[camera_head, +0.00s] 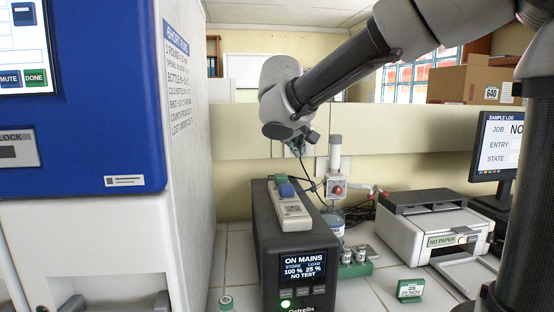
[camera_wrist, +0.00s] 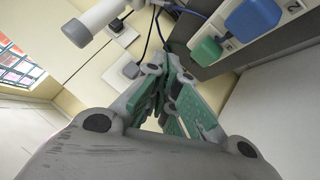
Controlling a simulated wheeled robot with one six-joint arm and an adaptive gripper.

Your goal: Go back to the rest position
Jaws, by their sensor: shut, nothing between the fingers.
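My gripper (camera_head: 300,147) hangs at the end of my raised arm, in the middle of the head view, above and behind a dark power unit (camera_head: 262,230). In the wrist view the green-padded fingers of my gripper (camera_wrist: 165,72) come together with nothing between them. A power strip (camera_head: 290,207) with a blue and a green plug lies on top of the unit. In the wrist view the blue plug (camera_wrist: 252,18) and green plug (camera_wrist: 206,50) are to the right of the fingers, apart from them.
A blue and white cabinet (camera_head: 95,150) fills the left. A small stand (camera_head: 335,165) is just right of my gripper. A green vial rack (camera_head: 355,268), a printer (camera_head: 430,230) and a monitor (camera_head: 497,147) stand to the right. A cardboard box (camera_head: 470,85) sits higher up.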

